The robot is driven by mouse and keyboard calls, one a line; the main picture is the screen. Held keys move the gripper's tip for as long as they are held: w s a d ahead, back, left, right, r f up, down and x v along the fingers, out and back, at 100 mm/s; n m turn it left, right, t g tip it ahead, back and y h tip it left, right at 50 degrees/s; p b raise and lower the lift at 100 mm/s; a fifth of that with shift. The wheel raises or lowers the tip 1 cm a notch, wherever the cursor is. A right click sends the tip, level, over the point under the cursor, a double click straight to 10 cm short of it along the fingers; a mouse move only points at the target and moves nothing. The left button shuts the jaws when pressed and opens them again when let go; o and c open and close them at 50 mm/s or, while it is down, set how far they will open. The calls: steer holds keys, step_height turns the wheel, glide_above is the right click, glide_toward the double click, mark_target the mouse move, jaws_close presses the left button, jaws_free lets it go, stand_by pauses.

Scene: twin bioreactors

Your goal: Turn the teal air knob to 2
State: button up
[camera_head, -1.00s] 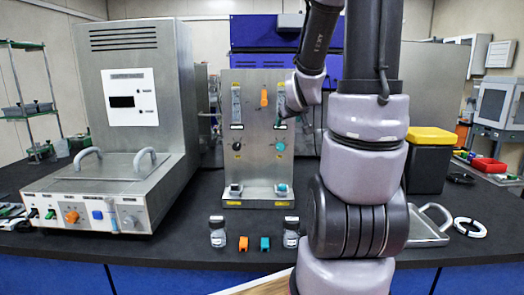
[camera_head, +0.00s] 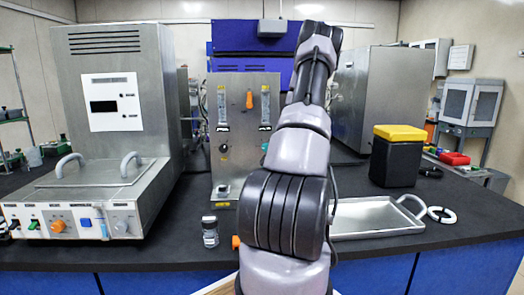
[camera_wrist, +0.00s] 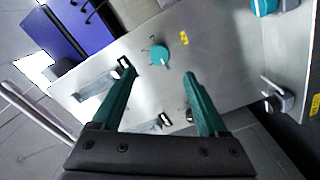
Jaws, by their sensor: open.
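The round teal knob (camera_wrist: 160,56) is on the face of the steel panel (camera_wrist: 222,62), near a small yellow label, in the wrist view. My gripper (camera_wrist: 160,74) is open and empty, with its green fingers pointing at the panel. The knob appears between and just beyond the fingertips; I see no contact. A second teal knob (camera_wrist: 263,6) sits by the panel's base part. The dial markings are too small to read.
A dark knob (camera_wrist: 190,114) is close to my right finger in the wrist view. A large steel unit (camera_head: 118,100) stands left of the panel. A small bottle (camera_head: 210,231) stands in front. A steel tray (camera_head: 375,217) and a yellow-lidded black bin (camera_head: 396,156) are at right.

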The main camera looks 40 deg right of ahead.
mark_target(266, 147)
steer(key=x, duration=0.9)
steer(key=shift+w, duration=0.25)
steer(key=shift+d, duration=0.1)
jaws_close()
